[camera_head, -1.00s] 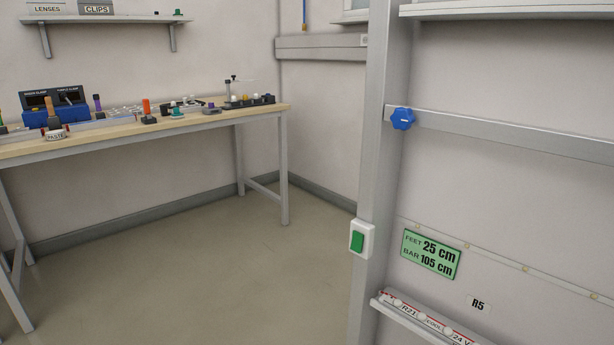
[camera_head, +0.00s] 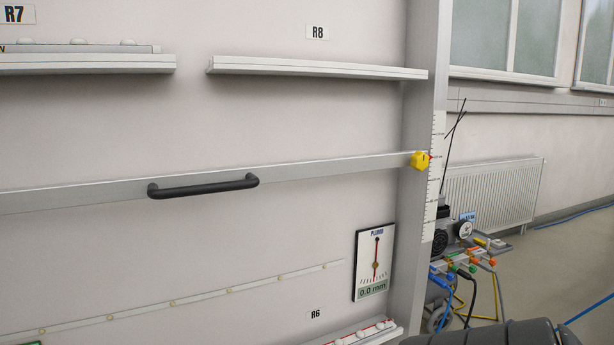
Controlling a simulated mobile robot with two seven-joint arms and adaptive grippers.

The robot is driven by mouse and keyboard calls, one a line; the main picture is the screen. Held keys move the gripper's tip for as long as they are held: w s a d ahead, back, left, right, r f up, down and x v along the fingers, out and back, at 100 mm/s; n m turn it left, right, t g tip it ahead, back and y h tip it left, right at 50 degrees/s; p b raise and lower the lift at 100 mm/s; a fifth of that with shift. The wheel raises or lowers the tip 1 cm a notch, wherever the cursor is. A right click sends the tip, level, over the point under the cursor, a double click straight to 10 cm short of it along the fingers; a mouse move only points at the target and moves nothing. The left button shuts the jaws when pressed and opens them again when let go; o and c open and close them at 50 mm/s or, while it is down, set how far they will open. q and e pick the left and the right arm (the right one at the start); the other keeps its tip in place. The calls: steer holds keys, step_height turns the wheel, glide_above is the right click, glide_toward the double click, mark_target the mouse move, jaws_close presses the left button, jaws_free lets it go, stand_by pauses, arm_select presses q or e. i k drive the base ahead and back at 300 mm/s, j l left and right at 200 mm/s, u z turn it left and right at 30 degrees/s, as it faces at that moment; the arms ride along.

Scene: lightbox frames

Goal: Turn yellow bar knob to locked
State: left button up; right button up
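The yellow knob (camera_head: 420,161) sits at the right end of the grey horizontal bar (camera_head: 330,168), against the upright post (camera_head: 426,90). A small red mark shows at its right side, beside a white ruler scale (camera_head: 435,180) on the post. The knob's lock state is too small to tell. A black handle (camera_head: 204,186) is fixed to the bar left of the knob. Neither gripper is in view. A dark rounded part of mine shows at the bottom right edge.
A plumb gauge (camera_head: 375,262) reading 0.0 mm hangs below the bar. Shelves R7 (camera_head: 85,64) and R8 (camera_head: 317,69) are above. Right of the post stand a cart with hoses (camera_head: 465,262) and a radiator (camera_head: 495,195). Open floor (camera_head: 570,270) lies at the right.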

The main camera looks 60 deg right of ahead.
mark_target(420, 161)
steer(key=z, duration=1.5)
